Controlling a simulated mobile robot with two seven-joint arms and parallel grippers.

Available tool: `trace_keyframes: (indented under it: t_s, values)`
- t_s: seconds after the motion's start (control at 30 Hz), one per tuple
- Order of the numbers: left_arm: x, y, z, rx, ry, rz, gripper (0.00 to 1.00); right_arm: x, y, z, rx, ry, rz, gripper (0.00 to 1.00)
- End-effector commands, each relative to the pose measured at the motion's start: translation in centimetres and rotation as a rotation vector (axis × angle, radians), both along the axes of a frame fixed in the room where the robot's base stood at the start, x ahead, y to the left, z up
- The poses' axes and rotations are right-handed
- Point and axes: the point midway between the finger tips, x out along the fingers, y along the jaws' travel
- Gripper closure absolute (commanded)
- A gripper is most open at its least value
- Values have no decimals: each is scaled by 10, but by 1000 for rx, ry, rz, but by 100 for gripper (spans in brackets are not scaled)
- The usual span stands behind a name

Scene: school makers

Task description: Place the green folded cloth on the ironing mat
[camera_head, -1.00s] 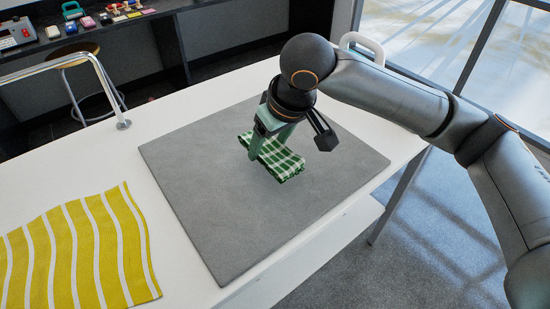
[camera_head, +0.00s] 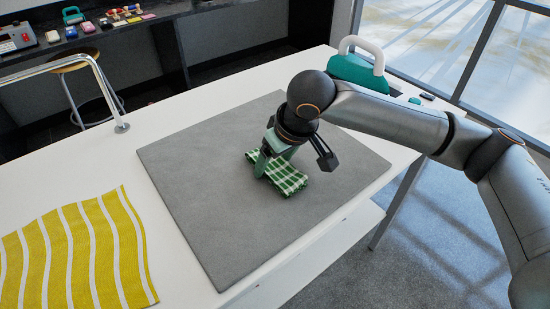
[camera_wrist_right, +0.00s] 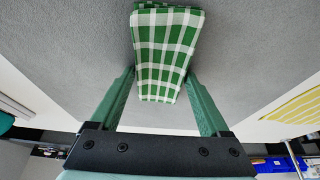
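The green and white checked folded cloth (camera_head: 284,178) is low at the middle of the grey ironing mat (camera_head: 205,205); I cannot tell whether it rests on the mat or is just above it. My right gripper (camera_head: 275,165) points down with one finger on each side of the cloth. In the right wrist view the cloth (camera_wrist_right: 162,55) lies between the two fingertips, which meet its sides. My left gripper is not in view.
A yellow cloth with white wavy stripes (camera_head: 78,250) lies left of the mat on the white table (camera_head: 190,115). A teal iron-like object with a white handle (camera_head: 358,70) stands behind my right arm. A metal rail (camera_head: 110,95) and a stool (camera_head: 78,62) are at the left.

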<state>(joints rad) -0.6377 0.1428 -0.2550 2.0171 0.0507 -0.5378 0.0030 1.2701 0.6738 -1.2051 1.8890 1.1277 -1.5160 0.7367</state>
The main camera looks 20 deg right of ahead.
Motion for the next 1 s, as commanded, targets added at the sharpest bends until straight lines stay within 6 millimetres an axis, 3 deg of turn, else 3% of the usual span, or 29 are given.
trace_keyframes:
  t_s: [0.17, 0.47, 1.0]
  values:
    - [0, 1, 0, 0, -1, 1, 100, 0, 0, 0, 0, 0, 0, 0]
    - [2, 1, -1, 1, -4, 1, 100, 0, 0, 2, 0, -1, 0, 0]
    - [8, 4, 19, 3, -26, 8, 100, -35, -14, 97, 1, -3, -1, 0]
